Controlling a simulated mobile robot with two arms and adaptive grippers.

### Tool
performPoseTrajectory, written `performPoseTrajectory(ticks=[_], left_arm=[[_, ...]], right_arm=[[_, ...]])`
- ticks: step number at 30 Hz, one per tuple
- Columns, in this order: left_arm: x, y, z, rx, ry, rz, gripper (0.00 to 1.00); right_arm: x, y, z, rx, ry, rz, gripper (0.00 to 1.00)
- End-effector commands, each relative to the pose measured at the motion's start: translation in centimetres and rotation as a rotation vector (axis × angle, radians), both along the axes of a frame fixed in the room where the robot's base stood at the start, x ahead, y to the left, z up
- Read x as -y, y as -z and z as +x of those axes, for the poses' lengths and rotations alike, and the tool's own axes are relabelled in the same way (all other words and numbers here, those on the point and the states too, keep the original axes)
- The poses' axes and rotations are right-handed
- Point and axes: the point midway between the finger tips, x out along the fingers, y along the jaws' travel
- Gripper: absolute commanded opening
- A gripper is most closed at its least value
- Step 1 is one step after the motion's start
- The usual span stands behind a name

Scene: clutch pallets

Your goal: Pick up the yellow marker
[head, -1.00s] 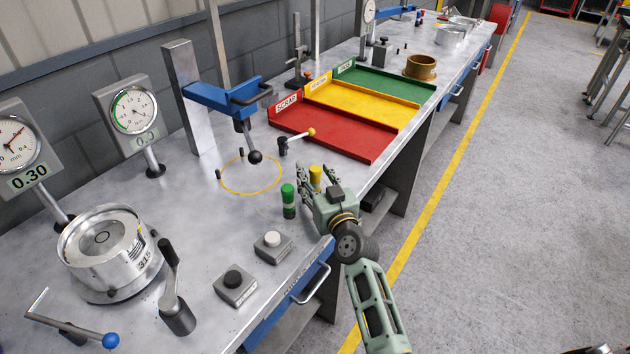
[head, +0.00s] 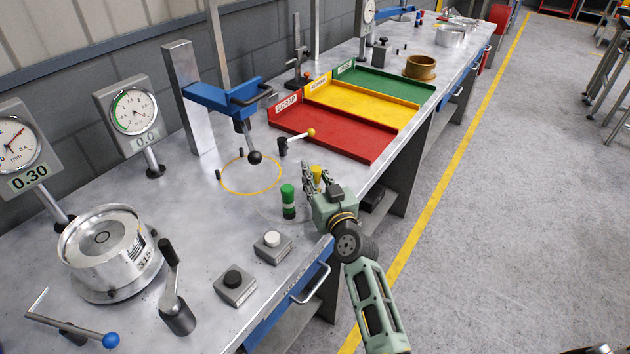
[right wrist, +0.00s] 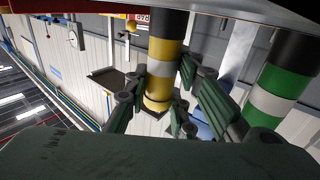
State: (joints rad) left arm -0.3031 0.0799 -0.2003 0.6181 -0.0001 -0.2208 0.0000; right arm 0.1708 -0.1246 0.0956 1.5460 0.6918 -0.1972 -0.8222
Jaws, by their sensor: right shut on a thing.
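The yellow marker (head: 316,174) stands near the bench's front edge, partly hidden by my right gripper in the head view. In the right wrist view the yellow marker (right wrist: 166,62), with a pale band and a dark end, is between the fingers. My right gripper (head: 317,179) is shut on it; its fingers also show in the right wrist view (right wrist: 162,92). The green marker (head: 288,201), with a pale band, stands just left of the gripper, apart from it; it also shows at the right of the wrist view (right wrist: 276,88). My left gripper is not in view.
Red (head: 335,138), yellow (head: 370,107) and green (head: 395,86) trays lie behind the gripper. A small lever with a yellow knob (head: 311,132) stands close by. Two button boxes (head: 273,245) are nearer. A blue-armed stand (head: 222,100) is at left.

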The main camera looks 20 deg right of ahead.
Motion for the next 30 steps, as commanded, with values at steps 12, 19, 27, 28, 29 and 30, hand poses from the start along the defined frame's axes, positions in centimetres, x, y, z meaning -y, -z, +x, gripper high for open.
performPoseTrajectory(ticks=[12, 19, 27, 28, 29, 30], left_arm=[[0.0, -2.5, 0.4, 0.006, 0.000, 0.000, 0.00], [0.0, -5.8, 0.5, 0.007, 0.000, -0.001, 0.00], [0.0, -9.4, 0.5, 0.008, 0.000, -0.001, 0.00], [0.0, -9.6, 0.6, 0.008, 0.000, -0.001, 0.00], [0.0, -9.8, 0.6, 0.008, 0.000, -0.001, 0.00], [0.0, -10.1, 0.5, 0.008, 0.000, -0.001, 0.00]], right_arm=[[0.0, -2.5, 0.0, 0.001, 0.000, 0.000, 0.00], [1.1, -5.5, -0.9, 0.000, 0.002, -0.007, 0.00], [5.5, -9.1, -5.0, -0.001, -0.001, -0.007, 0.00], [5.9, -9.3, -5.4, -0.002, 0.000, -0.006, 0.00], [6.3, -9.6, -5.7, 0.000, 0.000, -0.005, 0.00], [6.8, -9.9, -6.2, -0.001, -0.001, -0.004, 0.00]])
